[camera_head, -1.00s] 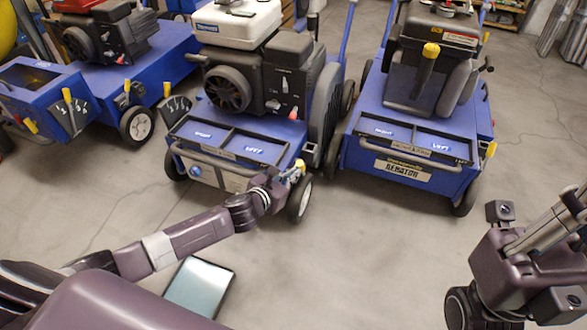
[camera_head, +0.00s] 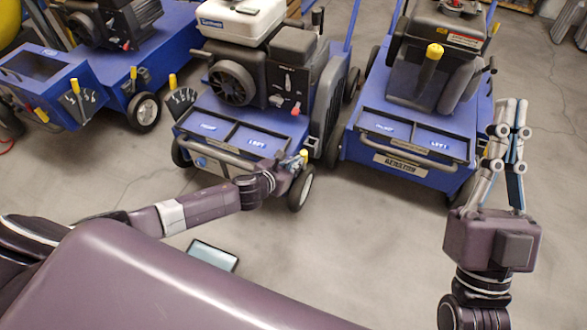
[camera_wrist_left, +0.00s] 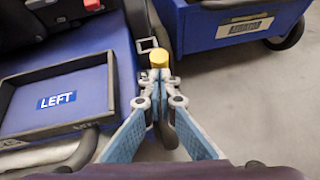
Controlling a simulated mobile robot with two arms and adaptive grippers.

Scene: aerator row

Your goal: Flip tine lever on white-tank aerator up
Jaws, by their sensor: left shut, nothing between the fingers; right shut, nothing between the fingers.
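The white-tank aerator (camera_head: 250,110) is the middle blue machine in the head view, with a white tank (camera_head: 238,20) on top. A yellow-tipped lever (camera_head: 304,155) is at its front right corner. My left gripper (camera_head: 297,163) is at that corner, right by the lever. In the left wrist view, the left gripper's fingers (camera_wrist_left: 162,82) are shut and empty, with the yellow lever tip (camera_wrist_left: 158,59) just past them. I cannot tell whether they touch. My right gripper (camera_head: 511,116) is shut and empty, pointing up in front of the right aerator.
Another blue aerator (camera_head: 410,130) stands on the right and one (camera_head: 100,65) on the left, each with yellow-tipped levers. A dark flat panel (camera_head: 213,256) lies low in front. The concrete floor (camera_head: 360,240) between me and the machines is mostly clear.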

